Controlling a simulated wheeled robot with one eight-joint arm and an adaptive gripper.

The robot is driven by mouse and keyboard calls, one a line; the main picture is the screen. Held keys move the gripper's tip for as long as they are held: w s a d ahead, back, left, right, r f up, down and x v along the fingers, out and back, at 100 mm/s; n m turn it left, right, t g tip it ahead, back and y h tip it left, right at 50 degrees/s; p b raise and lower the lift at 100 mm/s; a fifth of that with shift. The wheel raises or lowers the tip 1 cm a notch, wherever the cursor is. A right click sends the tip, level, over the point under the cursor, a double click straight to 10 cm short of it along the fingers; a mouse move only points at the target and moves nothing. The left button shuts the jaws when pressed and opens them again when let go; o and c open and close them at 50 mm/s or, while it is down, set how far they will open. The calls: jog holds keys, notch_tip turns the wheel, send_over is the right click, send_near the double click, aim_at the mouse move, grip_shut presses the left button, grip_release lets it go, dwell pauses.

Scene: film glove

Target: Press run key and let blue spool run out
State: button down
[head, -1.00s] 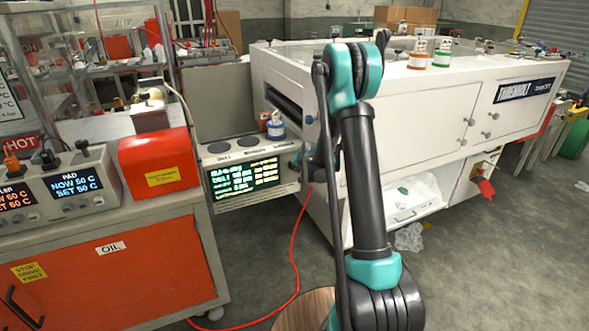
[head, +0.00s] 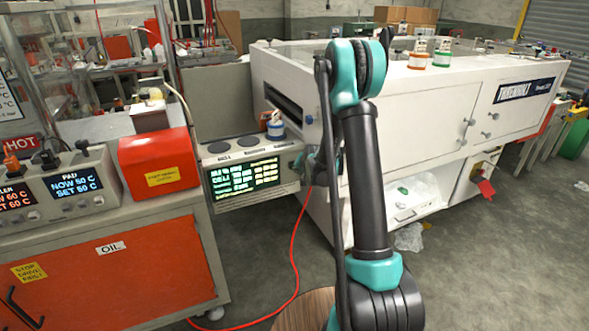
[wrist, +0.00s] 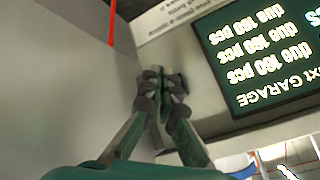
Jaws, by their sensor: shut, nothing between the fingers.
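The machine with the lit green-text screen (head: 246,177) stands left of the white cabinet. A small blue-and-white spool (head: 276,131) stands on its top at the right end, with an orange one close behind it. My gripper (wrist: 160,85) is shut and empty in the wrist view, fingertips at the pale front panel beside the screen (wrist: 265,55), which appears upside down there. Whether the tips touch the panel I cannot tell. No run key can be made out; the fingers cover that patch. In the head view my gripper (head: 313,165) is partly hidden by my arm.
The white cabinet (head: 420,120) stands close to the right of the screen machine, with two spools (head: 430,54) on top. A red hose (head: 293,260) runs down to the floor. An orange oil cabinet (head: 120,265) stands left. Open floor lies at right.

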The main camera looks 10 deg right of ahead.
jog(key=s, duration=0.1)
jog(key=s+d, duration=0.1)
jog(key=s, duration=0.2)
jog(key=shift+s+d, duration=0.2)
jog(key=shift+d, duration=0.05)
dwell(0.5)
jog(key=s+d+r+n+g, duration=0.1)
jog(key=s+r, duration=0.1)
jog(key=s, duration=1.1)
jog(key=s+d+r+n+g+h, duration=0.1)
jog(key=s+r+n+g, duration=0.1)
jog(key=s, duration=1.1)
jog(key=s+d+r+n+g, duration=0.1)
jog(key=s+r+n, duration=0.1)
jog(key=s, duration=1.1)
jog(key=shift+s+d+r+h, duration=0.25)
jog(key=shift+s+r+h, duration=0.05)
jog(key=shift+r+h, duration=0.1)
